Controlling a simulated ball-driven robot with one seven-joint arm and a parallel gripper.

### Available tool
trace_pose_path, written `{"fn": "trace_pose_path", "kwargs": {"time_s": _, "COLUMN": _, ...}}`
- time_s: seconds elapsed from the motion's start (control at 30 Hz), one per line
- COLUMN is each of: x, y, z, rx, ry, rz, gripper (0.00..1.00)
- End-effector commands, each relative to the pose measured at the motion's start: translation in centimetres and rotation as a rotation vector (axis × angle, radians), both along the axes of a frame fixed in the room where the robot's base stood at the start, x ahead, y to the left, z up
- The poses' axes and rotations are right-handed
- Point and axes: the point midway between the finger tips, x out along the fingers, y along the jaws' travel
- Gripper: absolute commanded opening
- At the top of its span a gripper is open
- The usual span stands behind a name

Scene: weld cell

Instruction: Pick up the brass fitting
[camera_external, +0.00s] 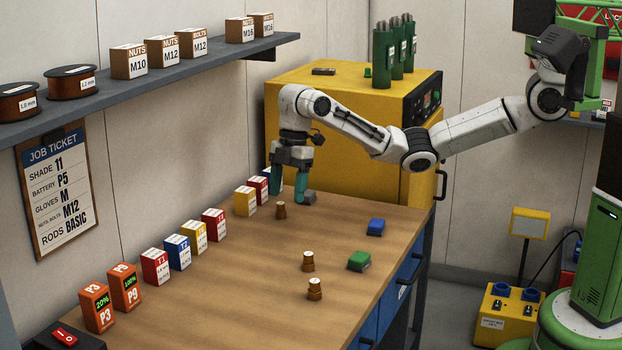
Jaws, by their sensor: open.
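Three small brown, brass-like pieces with pale tops stand upright on the wooden bench; I cannot tell which one is the brass fitting. One piece (281,211) is near my gripper, and the other two, a middle piece (308,262) and a front piece (315,290), stand closer to the camera. My gripper (287,197) points down over the far end of the bench with its teal fingers apart and nothing visible between them. The near piece shows just below the fingertips in the picture. A small grey block (309,198) shows beside the right finger; contact is unclear.
A row of small coloured boxes (194,237) runs along the wall side of the bench (220,290). A blue block (375,227) and a green block (359,261) lie to the right. A yellow cabinet (300,95) stands behind. The front middle of the bench is clear.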

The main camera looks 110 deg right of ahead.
Motion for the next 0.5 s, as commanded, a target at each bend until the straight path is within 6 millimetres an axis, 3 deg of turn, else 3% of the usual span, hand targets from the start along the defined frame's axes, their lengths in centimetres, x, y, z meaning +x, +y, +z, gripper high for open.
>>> {"fn": "trace_pose_path", "kwargs": {"time_s": 0.03, "x": 1.2, "y": 5.0, "z": -0.5, "rx": -0.014, "ry": 0.010, "rz": 0.079, "gripper": 0.63}}
{"fn": "trace_pose_path", "kwargs": {"time_s": 0.1, "x": 1.9, "y": 10.7, "z": -0.5, "rx": -0.030, "ry": 0.026, "rz": 0.162, "gripper": 0.63}}
{"fn": "trace_pose_path", "kwargs": {"time_s": 0.2, "x": 2.0, "y": 17.5, "z": -0.5, "rx": -0.051, "ry": 0.047, "rz": 0.260, "gripper": 0.63}}
{"fn": "trace_pose_path", "kwargs": {"time_s": 0.33, "x": 1.6, "y": 22.8, "z": -0.4, "rx": -0.070, "ry": 0.063, "rz": 0.337, "gripper": 0.63}}
{"fn": "trace_pose_path", "kwargs": {"time_s": 0.5, "x": 1.3, "y": 24.7, "z": -0.9, "rx": -0.077, "ry": 0.071, "rz": 0.363, "gripper": 0.63}}
